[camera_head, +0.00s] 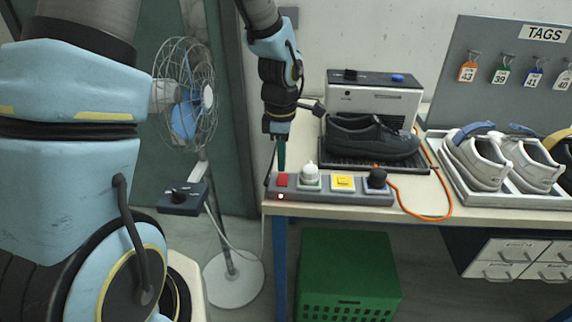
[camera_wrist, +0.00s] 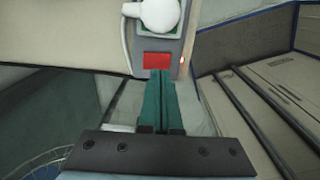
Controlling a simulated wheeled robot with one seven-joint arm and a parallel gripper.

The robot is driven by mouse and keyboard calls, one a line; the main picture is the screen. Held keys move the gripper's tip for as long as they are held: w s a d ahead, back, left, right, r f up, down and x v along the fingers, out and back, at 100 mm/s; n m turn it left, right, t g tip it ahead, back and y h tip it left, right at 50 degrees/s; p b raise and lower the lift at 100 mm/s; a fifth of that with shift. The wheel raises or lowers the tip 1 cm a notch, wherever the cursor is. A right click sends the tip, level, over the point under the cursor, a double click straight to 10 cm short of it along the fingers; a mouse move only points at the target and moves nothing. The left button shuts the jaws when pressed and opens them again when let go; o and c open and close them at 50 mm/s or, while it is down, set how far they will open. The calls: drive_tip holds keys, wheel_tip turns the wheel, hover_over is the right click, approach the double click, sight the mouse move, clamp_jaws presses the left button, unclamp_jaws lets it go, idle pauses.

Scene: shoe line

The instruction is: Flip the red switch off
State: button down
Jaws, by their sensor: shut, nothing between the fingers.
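The red switch (camera_head: 282,180) sits at the left end of a grey power strip (camera_head: 322,197) along the table's front edge. A small light (camera_head: 281,196) glows beside it. In the wrist view the red switch (camera_wrist: 158,60) lies just past my fingertips, and the light shows at its right. My gripper (camera_head: 281,168) is shut and empty, pointing down at the switch end of the strip. It also shows in the wrist view (camera_wrist: 159,75), its green fingers together. I cannot tell whether the tips touch the switch. The switch's tilt is not clear.
A white plug (camera_head: 309,174), a yellow piece (camera_head: 343,183) and a black plug (camera_head: 376,178) with an orange cable are on the strip. A dark shoe (camera_head: 372,140) lies behind it. A fan (camera_head: 188,95) stands left; a green crate (camera_head: 345,275) is under the table.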

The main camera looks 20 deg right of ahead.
wheel_tip(320, 180, up, 10)
drive_tip(key=s+b, duration=0.1)
drive_tip(key=b, duration=0.2)
drive_tip(key=shift+s+a+r, duration=0.25)
drive_tip(key=shift+s+a, duration=0.1)
drive_tip(key=s+a+f+m+t, duration=0.1)
drive_tip(key=a+f+m, duration=0.1)
drive_tip(key=a+m, duration=0.75)
drive_tip(key=a+f+m, duration=0.2)
drive_tip(key=a+m, duration=0.3)
drive_tip(key=a, duration=1)
drive_tip(key=n+b, duration=1.2)
drive_tip(key=n, duration=0.3)
approach(283, 175)
drive_tip(key=shift+m+t+h, duration=0.25)
drive_tip(key=shift+t+h, duration=0.05)
drive_tip(key=shift+h, duration=0.1)
drive_tip(key=f, duration=0.3)
drive_tip(key=f+p, duration=0.1)
drive_tip(key=f, duration=0.2)
drive_tip(key=shift+w+a+f, duration=0.1)
drive_tip(key=shift+w+f, duration=0.1)
drive_tip(key=shift+f, duration=0.2)
